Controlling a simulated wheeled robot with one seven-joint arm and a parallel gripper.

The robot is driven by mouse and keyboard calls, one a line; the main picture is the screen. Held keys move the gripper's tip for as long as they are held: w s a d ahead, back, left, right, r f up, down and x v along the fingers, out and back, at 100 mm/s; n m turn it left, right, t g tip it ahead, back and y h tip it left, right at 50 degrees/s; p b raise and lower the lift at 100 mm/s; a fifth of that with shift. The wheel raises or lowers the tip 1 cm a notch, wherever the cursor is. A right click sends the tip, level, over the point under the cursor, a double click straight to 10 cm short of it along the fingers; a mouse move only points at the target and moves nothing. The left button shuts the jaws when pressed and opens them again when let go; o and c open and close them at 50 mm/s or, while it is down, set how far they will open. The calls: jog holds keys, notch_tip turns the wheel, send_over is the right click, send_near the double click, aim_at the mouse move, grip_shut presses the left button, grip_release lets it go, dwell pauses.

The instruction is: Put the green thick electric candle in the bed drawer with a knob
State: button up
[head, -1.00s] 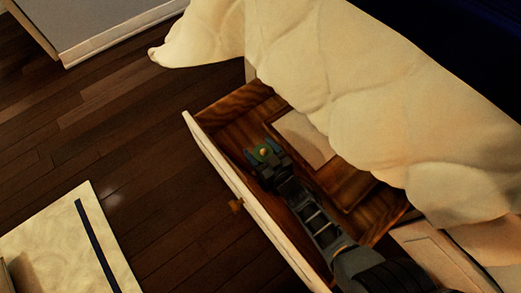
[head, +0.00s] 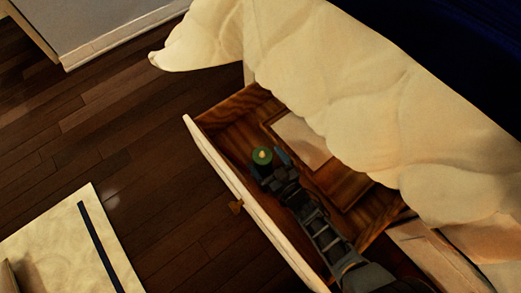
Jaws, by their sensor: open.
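The green thick candle (head: 262,156) stands upright inside the open bed drawer (head: 215,163), near its front left part. Its pale tip faces up toward the camera. The drawer is pulled out from under the bed and has a small knob (head: 236,207) on its white front. My gripper (head: 272,160) is in the drawer, open, with a finger to the right of the candle. I cannot tell whether the other finger touches the candle. My arm crosses the drawer's right part and hides some of its floor.
A flat, pale rectangular item (head: 301,139) lies in the drawer behind the candle. A cream quilt (head: 360,100) hangs from the bed over the drawer's back. The wooden floor (head: 120,140) before the drawer is clear.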

jog(key=p+v, duration=0.2)
jog(key=v, duration=0.5)
jog(key=shift+s+d, duration=0.25)
jog(key=shift+s, duration=0.05)
jog(key=shift+s+r, duration=0.1)
jog(key=s+d+r+m+h, duration=0.2)
jog(key=s+d+r, duration=0.2)
jog(key=s+r, duration=0.5)
jog(key=s+d+r+m+h, duration=0.2)
jog(key=s+r, duration=0.8)
jog(key=r, duration=0.7)
jog(key=s+d+r+m+h, duration=0.1)
jog(key=s+d+r+h, duration=0.2)
jog(key=s+d+r, duration=0.3)
jog(key=s+r, duration=0.3)
jog(key=r, duration=0.3)
jog(key=shift+s+d+r+m+t+h, duration=0.2)
jog(key=shift+d+r+m+t+h, duration=0.1)
jog(key=shift+d+r+m+h, duration=0.1)
jog(key=shift+a, duration=0.15)
